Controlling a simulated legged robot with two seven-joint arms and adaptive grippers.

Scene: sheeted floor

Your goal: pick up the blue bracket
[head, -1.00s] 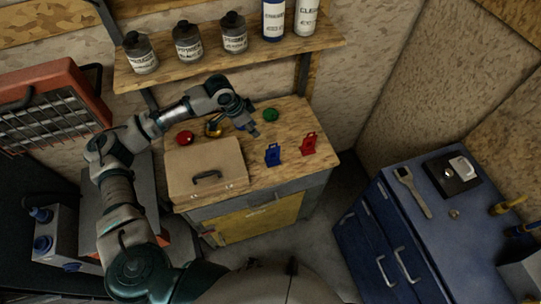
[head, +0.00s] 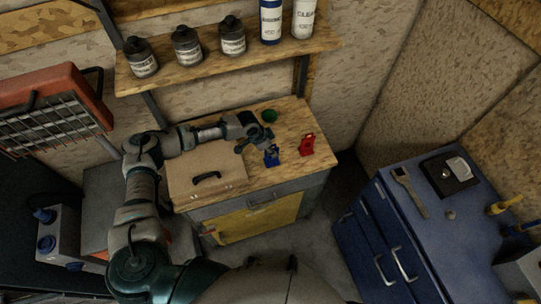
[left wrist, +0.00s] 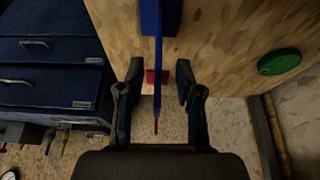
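The blue bracket (head: 272,159) stands on the wooden bench top, left of the red bracket (head: 307,145). My left gripper (head: 254,147) is low over the bench, just left of and close to the blue bracket, partly overlapping it in the head view. In the left wrist view the gripper (left wrist: 157,82) is open, a finger at each side. The blue bracket's thin upright plate (left wrist: 158,25) comes down from the top edge into the gap between the fingers. I cannot see contact. Part of the red bracket (left wrist: 157,77) shows beyond it. My right gripper is out of view.
A tan case (head: 208,170) lies on the bench at the left. A green round object (head: 269,116) is at the back. A shelf with bottles (head: 232,62) hangs above. A blue cabinet (head: 420,230) stands at the right. The bench front right is clear.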

